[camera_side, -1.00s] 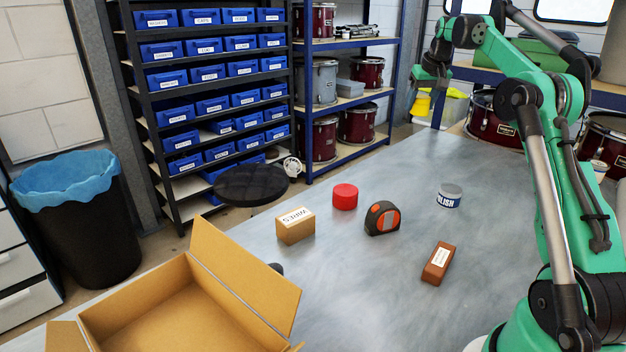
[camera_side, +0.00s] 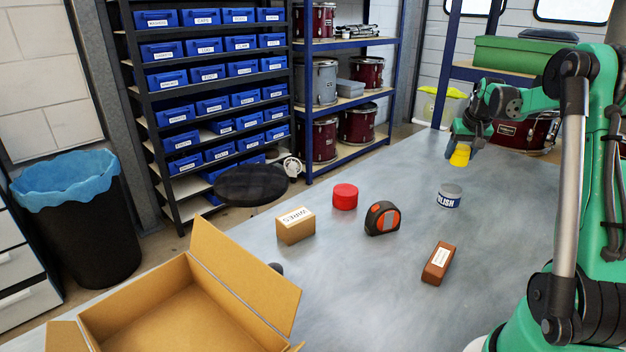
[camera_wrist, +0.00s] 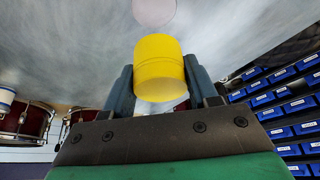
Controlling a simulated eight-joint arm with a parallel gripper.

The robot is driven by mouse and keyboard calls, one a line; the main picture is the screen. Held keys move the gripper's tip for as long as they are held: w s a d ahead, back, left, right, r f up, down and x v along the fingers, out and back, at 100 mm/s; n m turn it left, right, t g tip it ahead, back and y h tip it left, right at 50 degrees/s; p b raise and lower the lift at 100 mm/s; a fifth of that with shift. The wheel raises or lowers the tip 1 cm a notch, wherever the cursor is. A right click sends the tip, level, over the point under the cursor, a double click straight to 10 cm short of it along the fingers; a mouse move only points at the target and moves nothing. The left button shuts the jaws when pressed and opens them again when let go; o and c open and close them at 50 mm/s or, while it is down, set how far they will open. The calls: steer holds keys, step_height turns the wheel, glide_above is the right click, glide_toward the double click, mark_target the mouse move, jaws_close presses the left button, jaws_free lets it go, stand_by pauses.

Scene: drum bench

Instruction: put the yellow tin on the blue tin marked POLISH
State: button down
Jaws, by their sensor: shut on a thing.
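The yellow tin (camera_side: 461,155) is between the fingers of my gripper (camera_side: 466,143), held above the far part of the bench. In the wrist view the yellow tin (camera_wrist: 160,68) sits between the two fingers of my gripper (camera_wrist: 160,84), which is shut on it. The blue tin marked POLISH (camera_side: 449,196) stands upright on the bench, with a grey lid and a blue band with white letters. It is below and slightly left of my gripper in the side view, apart from the yellow tin. A pale disc shows past the yellow tin in the wrist view.
A tape measure (camera_side: 382,218), a red tin (camera_side: 345,196), a small labelled box (camera_side: 295,226) and a brown block (camera_side: 438,263) stand on the bench (camera_side: 350,290). An open cardboard box (camera_side: 245,262) is at the front left. Bench around the POLISH tin is clear.

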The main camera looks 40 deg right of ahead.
mark_target(450, 185)
step_height(450, 185, down, 7)
steer(key=shift+r, duration=0.2)
steer(key=shift+f, duration=0.1)
steer(key=shift+c, duration=1.2)
jaws_free()
steer(key=v, duration=1.2)
steer(key=w+a+r+n+t+y, duration=0.1)
steer(key=w+a+n, duration=0.2)
steer(key=a, duration=0.7)
steer(key=w+a+n+t, duration=0.15)
steer(key=w+a, duration=0.25)
steer(key=a, duration=0.6)
steer(key=s+a+f+n+t+y, duration=0.1)
steer(key=a+n, duration=0.1)
steer(key=a, duration=0.5)
steer(key=s+a+f+n+y, duration=0.1)
steer(key=s+a+f+n, duration=0.1)
steer(key=a, duration=0.5)
steer(key=shift+s+a+n+t+y, duration=0.25)
steer(key=shift+s+n+t+y, duration=0.1)
steer(key=shift+n, duration=0.4)
